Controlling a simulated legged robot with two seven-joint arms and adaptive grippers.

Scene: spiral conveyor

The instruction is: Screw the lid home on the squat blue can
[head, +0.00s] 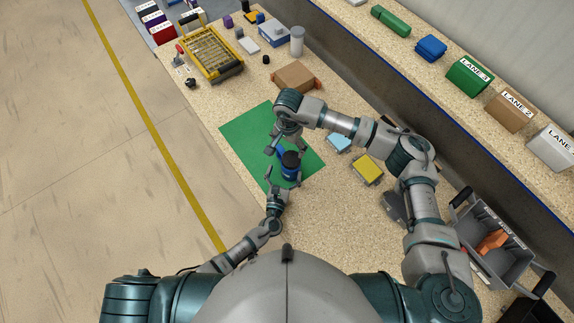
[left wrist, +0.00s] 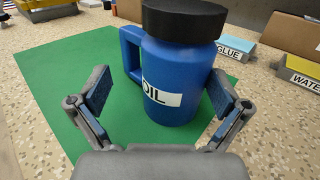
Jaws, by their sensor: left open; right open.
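The squat blue can (head: 289,173) stands upright on the green mat (head: 245,130), its handle on the left and an "OIL" label on its front. It also shows in the left wrist view (left wrist: 185,70).
A light blue box (head: 339,143) and a yellow box (head: 368,169) lie right of the mat. A brown carton (head: 295,77) stands behind it. A grey crate (head: 497,250) with orange content is at the right. The mat's left part is clear.

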